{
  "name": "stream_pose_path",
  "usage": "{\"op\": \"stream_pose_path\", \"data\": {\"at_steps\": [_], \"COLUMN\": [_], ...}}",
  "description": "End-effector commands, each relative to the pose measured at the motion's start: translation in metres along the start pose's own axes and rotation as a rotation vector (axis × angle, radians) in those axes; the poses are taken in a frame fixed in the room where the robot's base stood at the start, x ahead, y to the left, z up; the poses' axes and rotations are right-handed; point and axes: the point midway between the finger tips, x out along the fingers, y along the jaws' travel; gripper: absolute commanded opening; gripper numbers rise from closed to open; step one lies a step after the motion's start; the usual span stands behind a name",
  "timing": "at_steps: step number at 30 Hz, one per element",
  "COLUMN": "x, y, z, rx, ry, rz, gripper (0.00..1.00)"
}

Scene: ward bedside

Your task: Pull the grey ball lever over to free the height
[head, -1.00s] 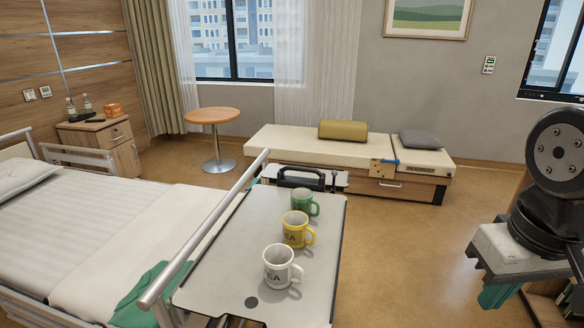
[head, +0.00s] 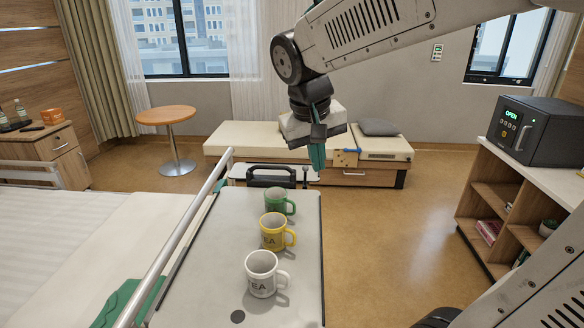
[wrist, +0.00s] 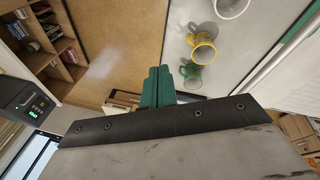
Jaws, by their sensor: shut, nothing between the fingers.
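The overbed table (head: 210,270) stands beside the bed. At its far end are a black handle (head: 272,170) and, to its right, a small dark upright lever with a rounded top (head: 305,172); it is too small to judge its colour. My gripper (head: 317,166), with green fingers, points down just right of this lever in the head view. Whether it touches the lever cannot be told. In the wrist view my gripper (wrist: 158,72) has its fingers together and empty; the lever is not visible there.
White (head: 263,273), yellow (head: 273,232) and green (head: 276,201) mugs stand in a row on the table. A silver bed rail (head: 180,240) runs along its left. A cream bench (head: 240,140) lies behind. A shelf with a black safe (head: 545,130) stands right. Floor between is clear.

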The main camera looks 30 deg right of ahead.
Motion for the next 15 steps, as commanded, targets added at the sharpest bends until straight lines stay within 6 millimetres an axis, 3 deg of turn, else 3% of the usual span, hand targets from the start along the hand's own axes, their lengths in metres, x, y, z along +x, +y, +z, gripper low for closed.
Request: {"op": "stream_pose_path", "data": {"at_steps": [1, 8, 15], "x": [0.007, 0.051, 0.13], "y": [0.001, 0.003, -0.001], "z": [-0.03, -0.152, -0.266], "rx": [0.022, 0.128, 0.217], "ry": [0.002, 0.057, 0.134], "rz": [0.031, 0.162, 0.273], "gripper": [0.0, 0.0, 0.0]}}
